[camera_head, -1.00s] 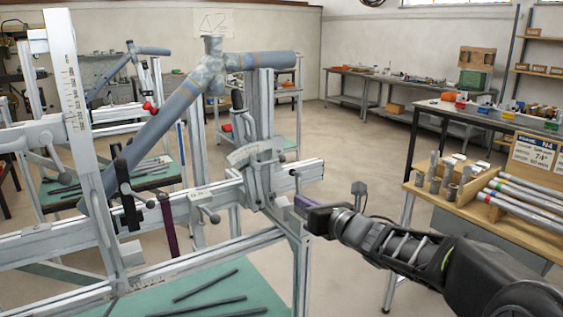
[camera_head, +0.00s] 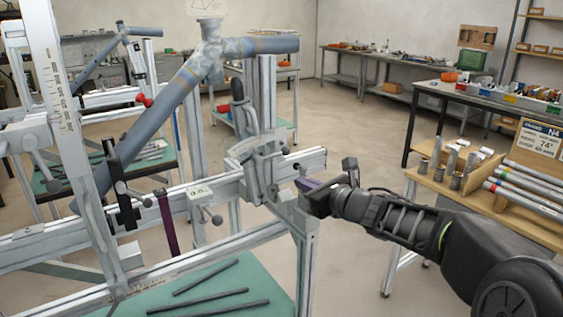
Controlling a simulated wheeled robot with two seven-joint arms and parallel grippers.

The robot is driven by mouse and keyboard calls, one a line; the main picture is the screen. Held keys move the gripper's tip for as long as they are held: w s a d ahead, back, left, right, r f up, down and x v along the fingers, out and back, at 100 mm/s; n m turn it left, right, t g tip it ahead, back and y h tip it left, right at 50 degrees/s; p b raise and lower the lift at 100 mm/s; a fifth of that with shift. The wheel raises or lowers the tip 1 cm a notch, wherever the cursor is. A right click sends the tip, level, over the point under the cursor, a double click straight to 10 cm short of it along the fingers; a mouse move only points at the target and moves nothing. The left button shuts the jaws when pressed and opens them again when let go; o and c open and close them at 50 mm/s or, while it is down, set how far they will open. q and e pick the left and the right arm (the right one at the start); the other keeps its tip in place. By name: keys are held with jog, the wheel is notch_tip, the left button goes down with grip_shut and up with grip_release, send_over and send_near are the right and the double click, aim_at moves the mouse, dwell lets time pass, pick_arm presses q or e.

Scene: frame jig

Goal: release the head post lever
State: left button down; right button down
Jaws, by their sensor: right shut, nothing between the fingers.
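The head post (camera_head: 266,85) stands upright on the right end of the jig's silver rail. A lever with a black handle (camera_head: 238,92) points up on the left side of this post, above a clamp plate and carriage (camera_head: 262,172). A blue-grey bicycle frame (camera_head: 172,98) is held in the jig, with its head tube joint (camera_head: 209,55) left of the post top. My left gripper is out of view.
A scaled post (camera_head: 60,90) stands at left. The silver rail (camera_head: 240,238) runs across the front above a green shelf (camera_head: 145,296) with dark rods. Floor between is open.

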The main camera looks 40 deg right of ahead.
aim_at(272, 155)
jog(key=shift+w, duration=0.2)
jog(key=w+p, duration=0.1)
jog(key=w, duration=0.2)
jog(key=w+r+p, duration=0.1)
jog(key=w, duration=0.2)
jog(key=w+p, duration=0.1)
jog(key=w, duration=0.2)
jog(key=shift+r+p, duration=0.35)
jog(key=shift+r, duration=0.05)
jog(key=shift+b, duration=0.55)
jog(key=shift+r+n+b, duration=0.15)
jog(key=shift+n+b, duration=0.25)
jog(key=shift+b, duration=0.1)
